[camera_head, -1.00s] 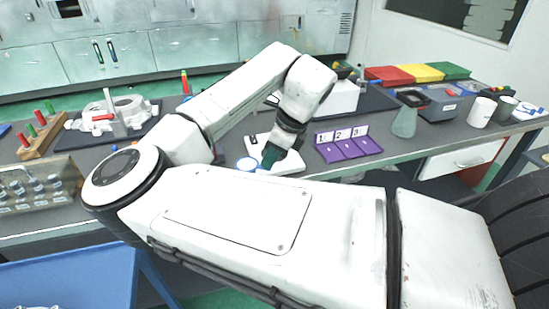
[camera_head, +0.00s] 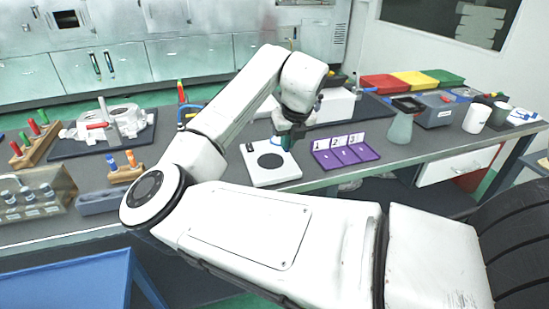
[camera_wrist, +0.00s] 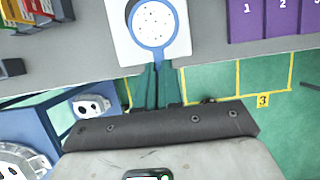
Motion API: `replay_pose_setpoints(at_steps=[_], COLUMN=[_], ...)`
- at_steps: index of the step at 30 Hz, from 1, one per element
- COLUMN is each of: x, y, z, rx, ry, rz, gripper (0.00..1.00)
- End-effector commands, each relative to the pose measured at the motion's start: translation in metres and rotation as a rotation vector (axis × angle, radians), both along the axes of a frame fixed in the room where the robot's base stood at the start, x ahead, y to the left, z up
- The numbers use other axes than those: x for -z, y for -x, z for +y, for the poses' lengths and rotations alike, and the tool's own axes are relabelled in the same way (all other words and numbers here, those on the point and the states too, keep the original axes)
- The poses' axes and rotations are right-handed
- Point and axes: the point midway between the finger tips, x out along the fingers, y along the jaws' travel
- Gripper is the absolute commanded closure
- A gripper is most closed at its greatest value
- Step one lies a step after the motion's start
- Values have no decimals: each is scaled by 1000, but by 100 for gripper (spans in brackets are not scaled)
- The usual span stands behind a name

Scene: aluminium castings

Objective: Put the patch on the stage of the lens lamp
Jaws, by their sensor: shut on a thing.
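The patch (camera_wrist: 153,22) looks like a round, white, speckled disc in a blue rim. In the wrist view it overlaps a white base, and a dark sliver shows beside its left edge. My gripper (camera_wrist: 158,86) has dark teal fingers shut on the patch's rim or handle at its near side. The lens lamp appears to be the white base (camera_head: 258,178) near the bench's front edge, with a black round stage (camera_head: 270,160) in bare view from the head. My gripper (camera_head: 289,140) shows over its back right part; the patch is mostly hidden there, and its height cannot be told.
A purple numbered tray (camera_head: 345,152) lies close on the right, with a conical flask (camera_head: 400,128) beyond. A pegged wooden rack (camera_head: 126,172) and a casting (camera_head: 105,125) are on the left. The bench's front edge is near the base.

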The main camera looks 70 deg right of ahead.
Motion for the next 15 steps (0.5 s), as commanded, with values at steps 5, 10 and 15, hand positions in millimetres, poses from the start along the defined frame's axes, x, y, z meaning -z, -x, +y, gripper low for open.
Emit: replay_pose_setpoints(at_steps=[5, 10, 15], x=[31, 51, 59], y=[-25, -40, -46], z=[-15, -24, -27], rx=[-1, -1, 0], ry=[-3, -2, 0], rz=[3, 1, 0], gripper=[100, 100, 100])
